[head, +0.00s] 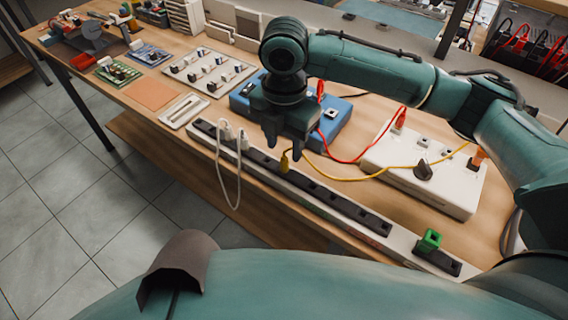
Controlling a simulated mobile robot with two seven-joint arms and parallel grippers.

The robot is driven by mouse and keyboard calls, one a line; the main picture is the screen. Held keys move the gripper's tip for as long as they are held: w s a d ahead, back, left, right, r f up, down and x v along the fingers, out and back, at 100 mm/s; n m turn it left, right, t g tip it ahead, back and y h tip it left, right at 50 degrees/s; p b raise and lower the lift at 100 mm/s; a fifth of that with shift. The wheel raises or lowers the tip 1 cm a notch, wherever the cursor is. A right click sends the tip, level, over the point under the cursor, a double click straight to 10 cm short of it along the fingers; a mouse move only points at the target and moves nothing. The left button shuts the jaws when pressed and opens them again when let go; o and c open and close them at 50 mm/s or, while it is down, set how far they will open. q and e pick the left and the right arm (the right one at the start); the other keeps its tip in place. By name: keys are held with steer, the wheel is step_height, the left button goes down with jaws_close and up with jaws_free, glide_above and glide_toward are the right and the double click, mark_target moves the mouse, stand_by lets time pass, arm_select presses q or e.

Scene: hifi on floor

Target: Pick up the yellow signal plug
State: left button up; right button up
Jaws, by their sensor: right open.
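The yellow signal plug (284,163) is small and stands at the long socket strip (318,192) along the front of the bench. A yellow cable runs from it to the right, toward the white box. I cannot tell whether it is seated in a socket. My right gripper (284,151) points down just above and around the plug's upper end, with its two fingers apart. The gripper hides part of the strip, and I cannot tell whether a finger touches the plug. My left gripper is not in view.
A white box (410,182) with a black knob and an orange plug (478,157) lies to the right. A red cable (350,160) passes beside my gripper from the blue box (333,127). White plugs (226,131) with a hanging cord are left.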

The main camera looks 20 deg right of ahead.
mark_target(285, 159)
steer(key=f, duration=0.5)
steer(key=shift+w+d+f, duration=0.15)
steer(key=shift+w+f, duration=0.05)
steer(key=shift+f, duration=0.2)
jaws_close()
